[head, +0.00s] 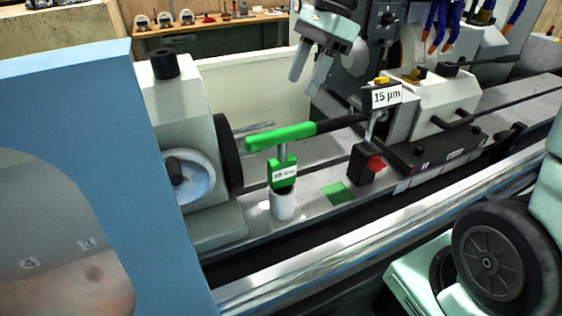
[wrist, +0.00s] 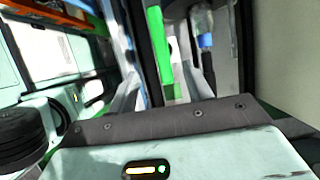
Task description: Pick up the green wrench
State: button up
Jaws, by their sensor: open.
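In the wrist view a green strip (wrist: 160,55), likely the wrench handle, shows beyond the fingers.
A black magnetic-looking base with a red knob (head: 375,163) and a "15 µm" sign (head: 387,96) stands right of the wrench. The grinder's headstock (head: 190,130) is at left, behind a blue panel (head: 75,130). A green square (head: 338,193) marks the bed.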

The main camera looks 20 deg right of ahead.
aim_at(284, 130)
jog(key=p+x, duration=0.3)
jog(key=x, duration=1.1)
jog(key=shift+d+f+p, duration=0.15)
jog(key=shift+f+p, duration=0.05)
jog(key=shift+p, duration=0.2)
grip_shut()
